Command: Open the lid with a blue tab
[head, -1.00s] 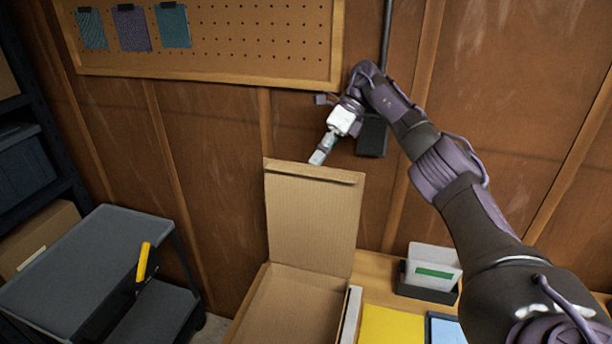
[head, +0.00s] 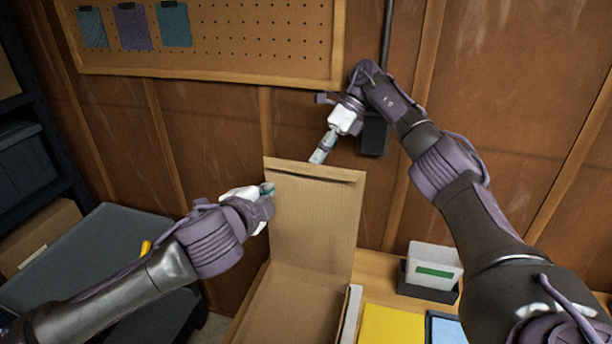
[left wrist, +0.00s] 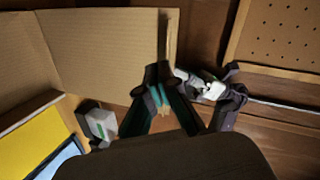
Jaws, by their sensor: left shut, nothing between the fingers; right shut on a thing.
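A brown cardboard box (head: 290,312) stands open on the bench, with its lid (head: 315,225) raised about upright. No blue tab shows on the lid. My right gripper (head: 319,157) is shut at the lid's upper edge, its fingertips partly hidden there. My left gripper (head: 268,189) is shut and empty at the lid's upper left edge; I cannot tell whether it touches. In the left wrist view the left fingertips (left wrist: 158,74) are together in front of the lid (left wrist: 95,50), and my right gripper (left wrist: 182,76) is just beyond.
A yellow sheet (head: 390,325) and a dark holder (head: 428,288) with a white and green item stand right of the box. A grey cart (head: 95,245) is at left, partly behind my left arm. A pegboard (head: 250,35) hangs on the wooden wall above.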

